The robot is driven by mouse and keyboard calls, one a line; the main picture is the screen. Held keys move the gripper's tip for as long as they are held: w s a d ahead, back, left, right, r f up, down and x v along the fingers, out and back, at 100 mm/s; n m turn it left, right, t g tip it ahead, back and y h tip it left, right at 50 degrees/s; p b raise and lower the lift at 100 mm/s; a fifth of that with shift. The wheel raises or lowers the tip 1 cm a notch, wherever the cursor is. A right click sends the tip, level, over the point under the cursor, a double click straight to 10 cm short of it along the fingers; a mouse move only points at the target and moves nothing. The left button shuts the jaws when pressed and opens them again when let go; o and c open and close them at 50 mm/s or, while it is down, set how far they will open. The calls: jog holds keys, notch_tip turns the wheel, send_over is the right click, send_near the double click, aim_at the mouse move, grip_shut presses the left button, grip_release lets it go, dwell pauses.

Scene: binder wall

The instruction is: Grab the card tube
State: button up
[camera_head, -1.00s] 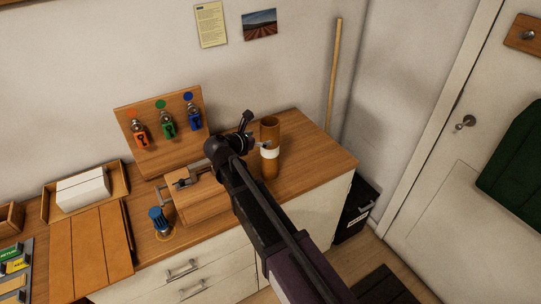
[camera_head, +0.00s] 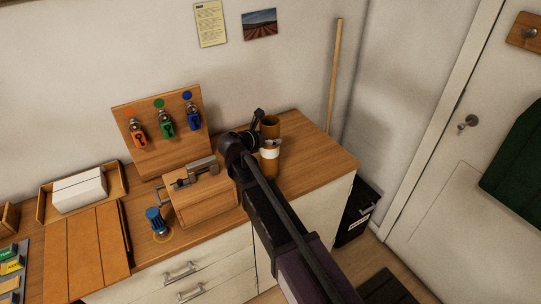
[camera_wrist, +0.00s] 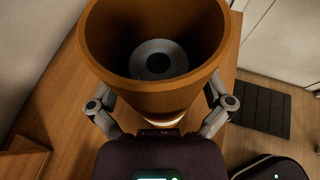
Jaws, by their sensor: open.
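The card tube (camera_head: 270,159) is a brown upright cylinder with a pale band, standing on the right part of the wooden counter top. In the wrist view its open mouth (camera_wrist: 150,85) fills the upper middle, and a grey disc with a dark centre shows down inside it. My gripper (camera_wrist: 161,112) is open, with one finger on each side of the tube. I cannot tell whether the fingers touch it; their tips are partly hidden behind the tube. In the head view my arm covers part of the tube's left side, and the gripper is mostly hidden.
A wooden box with a metal clasp (camera_head: 200,195) stands just left of my arm. A board with coloured padlocks (camera_head: 158,118), a blue-handled item (camera_head: 157,220) and a paper tray (camera_head: 80,190) are further left. The counter right of the tube (camera_head: 320,160) is clear.

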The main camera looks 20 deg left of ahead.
jog(key=shift+w, duration=0.15)
dwell(0.4)
jog(key=c, duration=1)
jog(key=shift+r, duration=0.1)
notch_tip(320, 180, up, 10)
jog(key=p, duration=1)
